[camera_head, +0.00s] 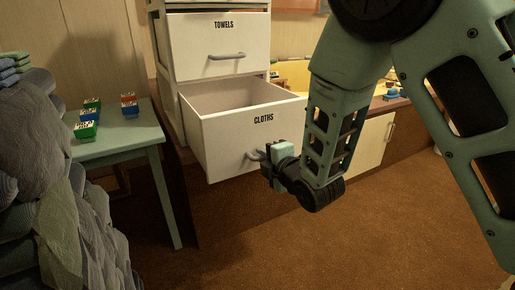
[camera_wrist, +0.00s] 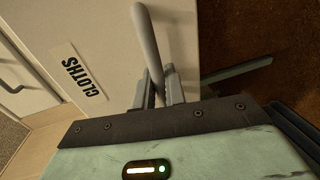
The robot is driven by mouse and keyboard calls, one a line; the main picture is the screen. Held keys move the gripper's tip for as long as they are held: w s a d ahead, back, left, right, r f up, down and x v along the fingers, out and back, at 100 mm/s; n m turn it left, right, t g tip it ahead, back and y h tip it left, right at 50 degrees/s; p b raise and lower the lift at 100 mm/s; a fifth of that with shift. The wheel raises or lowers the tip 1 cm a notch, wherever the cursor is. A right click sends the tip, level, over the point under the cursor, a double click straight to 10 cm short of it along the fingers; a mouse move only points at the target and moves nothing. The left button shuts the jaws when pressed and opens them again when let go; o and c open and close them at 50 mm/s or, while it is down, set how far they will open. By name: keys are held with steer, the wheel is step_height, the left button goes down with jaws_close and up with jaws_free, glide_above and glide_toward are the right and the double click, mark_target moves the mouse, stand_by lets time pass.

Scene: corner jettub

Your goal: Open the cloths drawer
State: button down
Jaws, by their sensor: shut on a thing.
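The cloths drawer (camera_head: 240,142) is a white drawer labelled CLOTHS, and it stands well out from its cabinet. Its inside shows from above and looks empty where visible. Its grey bar handle (camera_head: 254,156) is on the front, partly hidden by my gripper (camera_head: 266,162). In the wrist view my gripper (camera_wrist: 160,88) has its two fingers on either side of the handle (camera_wrist: 148,45), shut on it. The CLOTHS label (camera_wrist: 82,74) shows left of the fingers there.
The towels drawer (camera_head: 218,48) above is shut. A green table (camera_head: 125,145) with small coloured boxes (camera_head: 87,125) stands left. Grey piled cloth or cushions (camera_head: 50,190) fill the left edge. Brown carpet (camera_head: 330,245) in front is clear.

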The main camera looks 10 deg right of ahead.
steer(key=shift+s+d, duration=0.15)
steer(key=shift+s, duration=0.45)
steer(key=c, duration=1.8)
jaws_free()
steer(key=shift+p+v, duration=6.05)
steer(key=shift+p, duration=2.45)
